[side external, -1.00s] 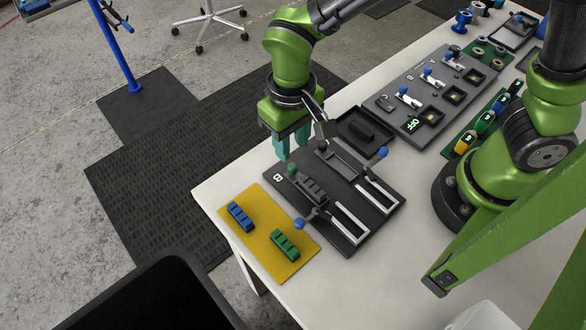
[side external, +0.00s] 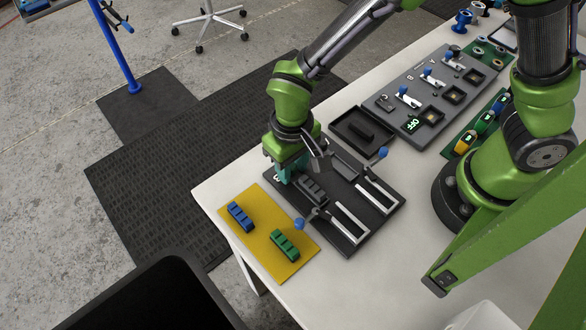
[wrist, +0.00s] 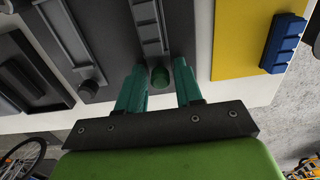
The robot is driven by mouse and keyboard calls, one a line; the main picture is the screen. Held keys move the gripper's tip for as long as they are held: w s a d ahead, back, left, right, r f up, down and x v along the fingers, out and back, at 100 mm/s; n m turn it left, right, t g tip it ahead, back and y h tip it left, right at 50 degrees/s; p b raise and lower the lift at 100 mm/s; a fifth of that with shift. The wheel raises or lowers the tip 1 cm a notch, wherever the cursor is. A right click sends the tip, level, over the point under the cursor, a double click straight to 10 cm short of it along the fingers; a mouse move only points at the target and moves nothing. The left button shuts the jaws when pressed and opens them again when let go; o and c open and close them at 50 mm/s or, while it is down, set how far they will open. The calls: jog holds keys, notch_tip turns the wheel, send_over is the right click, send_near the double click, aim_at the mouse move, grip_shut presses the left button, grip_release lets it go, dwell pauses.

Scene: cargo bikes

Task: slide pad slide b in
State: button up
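The dark fixture plate (side external: 352,213) lies on the table and bears two slides side by side. The slide nearer the yellow mat has a dark ribbed pad (side external: 312,189); the wrist view shows its ribbed strip (wrist: 150,28). A green knob (wrist: 160,76) is at this slide's near end in the wrist view. My gripper (side external: 287,178) is down at that end, with its teal fingers either side of the knob in the wrist view (wrist: 160,69). They are open, with gaps to the knob. In the side view my gripper hides the knob and most of the B label.
A yellow mat (side external: 255,240) bears a blue ribbed block (side external: 240,217) and a green one (side external: 285,244). Levers with blue knobs (side external: 299,224) stand beside the slides. A black tray (side external: 348,133) lies behind the plate.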

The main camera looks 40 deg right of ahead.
aim_at(323, 203)
jog(key=c, duration=0.5)
jog(key=shift+o, duration=0.2)
jog(key=shift+s, duration=4.35)
jog(key=o, duration=0.6)
notch_tip(323, 203, up, 2)
jog(key=shift+a+r, duration=0.15)
jog(key=shift+r, duration=1.15)
jog(key=shift+w+r, duration=0.5)
jog(key=shift+w, duration=0.5)
jog(key=shift+w+r, duration=0.45)
jog(key=shift+w, duration=0.6)
jog(key=shift+w+r, duration=0.5)
jog(key=shift+w, duration=0.5)
